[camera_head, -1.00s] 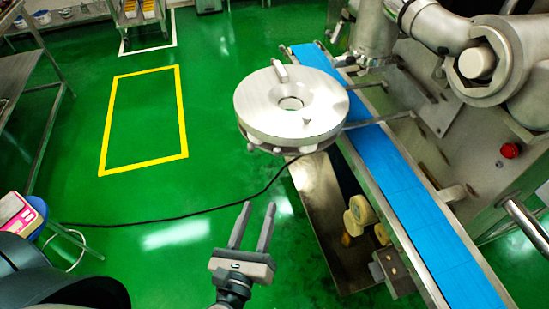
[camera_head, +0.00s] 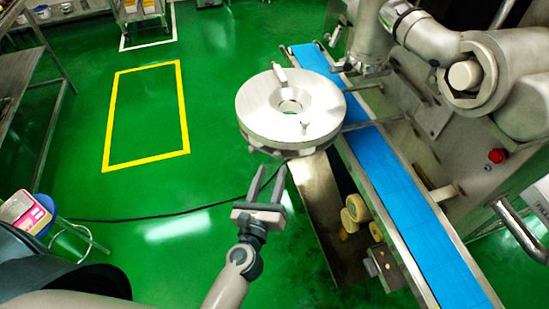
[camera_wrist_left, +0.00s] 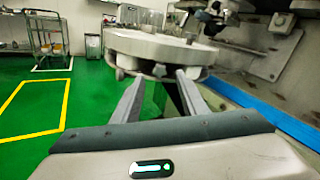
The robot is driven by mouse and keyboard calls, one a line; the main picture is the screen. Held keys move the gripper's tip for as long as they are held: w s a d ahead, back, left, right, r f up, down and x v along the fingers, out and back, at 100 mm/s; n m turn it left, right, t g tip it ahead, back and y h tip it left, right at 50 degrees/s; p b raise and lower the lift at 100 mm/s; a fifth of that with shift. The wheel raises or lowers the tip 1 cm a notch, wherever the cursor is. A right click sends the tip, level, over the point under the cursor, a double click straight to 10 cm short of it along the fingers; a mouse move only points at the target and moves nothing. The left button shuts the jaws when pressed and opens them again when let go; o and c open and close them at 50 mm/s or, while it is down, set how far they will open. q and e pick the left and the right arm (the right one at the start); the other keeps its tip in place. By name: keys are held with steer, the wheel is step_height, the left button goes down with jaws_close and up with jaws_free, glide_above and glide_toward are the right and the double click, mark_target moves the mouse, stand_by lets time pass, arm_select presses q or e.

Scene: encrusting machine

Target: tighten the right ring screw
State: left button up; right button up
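A round steel disc (camera_head: 262,121) with a funnel-shaped centre hole is held beside the machine, and small knob-like screws sit under its rim. In the left wrist view the disc (camera_wrist_left: 155,45) is straight ahead. One screw (camera_wrist_left: 160,71) shows between my fingertips in that view, and another (camera_wrist_left: 120,73) is left of them. I cannot tell for sure which is the right ring screw. My left gripper (camera_head: 271,171) is open and empty, just below and in front of the disc's near rim; it also shows in the left wrist view (camera_wrist_left: 160,77). My right gripper is not seen.
The blue conveyor belt (camera_head: 398,189) runs along the right of the disc, beside the machine body (camera_head: 440,130). A steel tray with yellowish rollers (camera_head: 355,209) lies below the belt's left side. Green floor to the left is open, with a yellow marked rectangle (camera_head: 183,120).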

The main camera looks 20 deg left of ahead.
mark_target(276, 157)
arm_select(q)
steer(key=shift+w+a+p, duration=0.15)
steer(key=shift+w+p, duration=0.3)
steer(key=shift+w, duration=1.85)
jaws_close()
